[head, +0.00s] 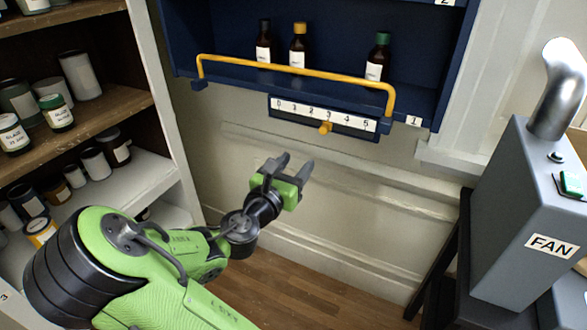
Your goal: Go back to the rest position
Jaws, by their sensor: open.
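My gripper (290,167) is open and empty, at the end of my green arm in the middle of the head view. Its two dark fingers point up and away, in front of the pale wall panelling. It appears apart from the blue cabinet (216,80) and from the scale (323,115) numbered 0 to 5 below it. The scale's yellow slider (325,128) sits near the middle of its range. Nothing is between the fingers.
A yellow rail (290,68) runs across the cabinet's front, with three dark bottles (299,45) behind it. Wooden shelves (112,107) with several jars stand left. A grey box labelled FAN (520,215) stands right. Wooden floor (300,300) shows below.

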